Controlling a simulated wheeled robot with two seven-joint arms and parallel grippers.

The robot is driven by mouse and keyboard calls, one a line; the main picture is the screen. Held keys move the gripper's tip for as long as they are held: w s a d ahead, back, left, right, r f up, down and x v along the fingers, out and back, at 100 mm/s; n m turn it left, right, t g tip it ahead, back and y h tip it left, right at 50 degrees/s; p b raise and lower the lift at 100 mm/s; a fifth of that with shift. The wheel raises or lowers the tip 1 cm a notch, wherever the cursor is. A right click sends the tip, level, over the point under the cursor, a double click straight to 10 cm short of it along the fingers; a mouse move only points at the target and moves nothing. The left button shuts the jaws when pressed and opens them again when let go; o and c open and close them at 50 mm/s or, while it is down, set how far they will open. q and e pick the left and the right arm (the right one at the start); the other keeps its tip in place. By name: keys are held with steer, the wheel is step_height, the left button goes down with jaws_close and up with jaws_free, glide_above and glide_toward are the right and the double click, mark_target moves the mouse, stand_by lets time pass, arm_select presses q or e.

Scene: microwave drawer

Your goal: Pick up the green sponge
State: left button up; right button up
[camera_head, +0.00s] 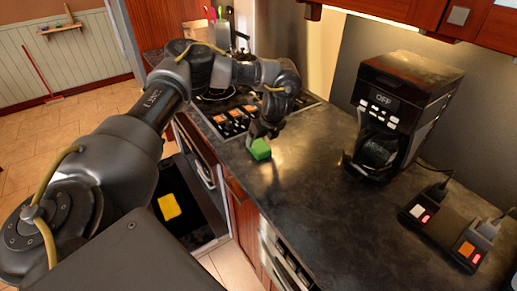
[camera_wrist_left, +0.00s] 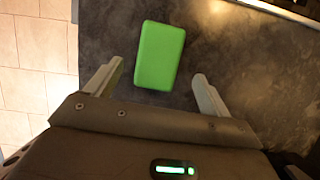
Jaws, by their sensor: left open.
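The green sponge (camera_head: 260,149) lies on the dark countertop near its front edge, in front of the stove. My left gripper (camera_head: 262,132) is over the counter right at the sponge, pointing down. In the left wrist view the sponge (camera_wrist_left: 160,55) lies flat and slightly tilted, ahead of and between the two fingers. The left gripper (camera_wrist_left: 155,85) is open there, with room on both sides of the sponge, and holds nothing. My right gripper does not show in either view.
A black coffee maker (camera_head: 400,110) stands on the counter at right. A power strip (camera_head: 443,228) with plugs lies nearer. The stove (camera_head: 232,118) is behind the gripper. Below the counter, an open door or drawer (camera_head: 190,205) carries a yellow item (camera_head: 168,206). Middle counter is clear.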

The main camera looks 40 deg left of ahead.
mark_target(259, 145)
arm_select(q)
steer(key=shift+a+f, duration=0.1)
steer(key=shift+f, duration=0.4)
steer(key=x, duration=0.4)
steer(key=shift+a+f, duration=0.15)
steer(key=shift+a, duration=0.1)
steer(key=shift+d, duration=0.1)
steer(key=shift+c, duration=1)
steer(key=c, duration=0.9)
steer(key=shift+o, duration=0.2)
